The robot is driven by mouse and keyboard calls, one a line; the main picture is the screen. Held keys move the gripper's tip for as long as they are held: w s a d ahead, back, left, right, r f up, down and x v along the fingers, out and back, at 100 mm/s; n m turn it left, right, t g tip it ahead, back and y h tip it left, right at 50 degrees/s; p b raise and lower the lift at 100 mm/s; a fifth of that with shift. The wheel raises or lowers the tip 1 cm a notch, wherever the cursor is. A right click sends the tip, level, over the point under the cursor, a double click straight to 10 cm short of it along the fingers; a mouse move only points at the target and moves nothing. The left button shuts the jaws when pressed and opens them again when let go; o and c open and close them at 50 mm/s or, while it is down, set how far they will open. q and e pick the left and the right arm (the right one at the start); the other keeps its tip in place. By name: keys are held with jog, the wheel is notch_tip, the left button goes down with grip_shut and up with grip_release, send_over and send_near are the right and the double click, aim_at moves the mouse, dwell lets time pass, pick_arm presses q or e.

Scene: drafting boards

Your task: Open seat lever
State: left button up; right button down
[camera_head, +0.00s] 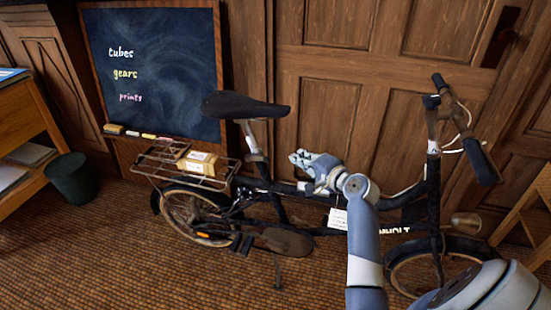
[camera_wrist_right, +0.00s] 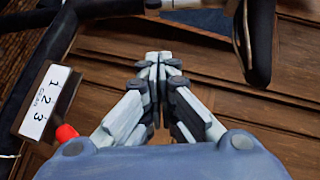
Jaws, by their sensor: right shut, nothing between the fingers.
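A dark bicycle (camera_head: 290,200) stands in front of the door. Its black saddle (camera_head: 245,106) sits on a seat post with a pale clamp area (camera_head: 254,150); a lever there is too small to make out. My right gripper (camera_head: 298,158) is shut and empty, to the right of the seat post, above the frame tube and apart from the post. In the right wrist view its fingertips (camera_wrist_right: 158,58) are together, with nothing between them. A brown piece with a white "1 2 3" label (camera_wrist_right: 43,100) and a red tip (camera_wrist_right: 66,132) shows at left there. My left gripper is out of view.
The handlebar (camera_head: 463,128) with cables is at the right. A rear rack (camera_head: 185,162) carries a box (camera_head: 198,161). A chalkboard (camera_head: 155,75), a bin (camera_head: 72,178) and a wooden desk (camera_head: 30,135) stand at left. The wooden door (camera_head: 345,100) is behind.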

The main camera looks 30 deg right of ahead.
aim_at(257, 159)
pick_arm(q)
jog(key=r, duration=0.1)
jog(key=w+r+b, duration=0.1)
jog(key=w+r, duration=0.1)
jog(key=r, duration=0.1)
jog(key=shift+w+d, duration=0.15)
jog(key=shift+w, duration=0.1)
pick_arm(e)
jog(key=w+a+f, duration=0.3)
jog(key=w, duration=0.5)
jog(key=shift+w+a, duration=0.15)
jog(key=shift+a, duration=0.15)
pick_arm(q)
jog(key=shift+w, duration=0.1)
pick_arm(e)
jog(key=shift+a+h, duration=0.15)
jog(key=shift+h, duration=0.15)
